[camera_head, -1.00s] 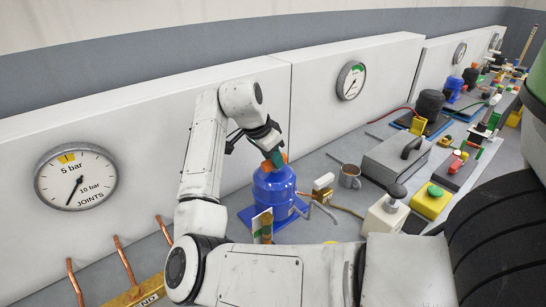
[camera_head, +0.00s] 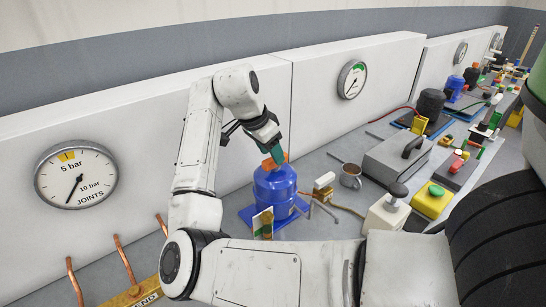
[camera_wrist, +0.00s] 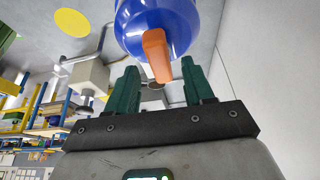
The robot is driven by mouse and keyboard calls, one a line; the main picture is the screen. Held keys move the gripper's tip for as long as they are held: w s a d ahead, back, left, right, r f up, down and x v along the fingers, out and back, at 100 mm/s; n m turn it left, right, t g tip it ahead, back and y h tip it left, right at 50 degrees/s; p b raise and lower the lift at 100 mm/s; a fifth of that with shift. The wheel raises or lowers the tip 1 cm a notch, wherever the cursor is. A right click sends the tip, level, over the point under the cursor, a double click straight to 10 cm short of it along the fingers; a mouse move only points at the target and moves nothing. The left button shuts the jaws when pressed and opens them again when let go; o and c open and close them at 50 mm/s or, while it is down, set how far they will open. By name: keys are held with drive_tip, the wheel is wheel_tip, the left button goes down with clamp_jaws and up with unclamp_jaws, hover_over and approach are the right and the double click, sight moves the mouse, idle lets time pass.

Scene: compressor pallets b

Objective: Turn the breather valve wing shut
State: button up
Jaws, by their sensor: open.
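The blue compressor (camera_head: 274,192) stands on a blue pallet (camera_head: 248,217) on the bench. Its orange wing (camera_head: 270,163) is on top, and in the wrist view the wing (camera_wrist: 157,55) is an orange tapered bar at the end of the blue body (camera_wrist: 185,20). My gripper (camera_head: 270,150) is directly above the compressor. In the wrist view its two green fingers are spread, and my gripper (camera_wrist: 160,78) has the end of the wing between or just in front of the fingertips. The wing's contact with the fingers cannot be told.
A metal mug (camera_head: 350,176), a grey case with a black handle (camera_head: 397,158) and a yellow box with a green button (camera_head: 431,200) stand to the right. A white wall panel with a gauge (camera_head: 76,174) is close behind my arm. Copper pipes (camera_head: 125,258) rise at the front left.

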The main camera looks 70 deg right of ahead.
drive_tip(key=v, duration=0.8)
drive_tip(key=shift+b, duration=0.45)
drive_tip(key=shift+a, duration=0.1)
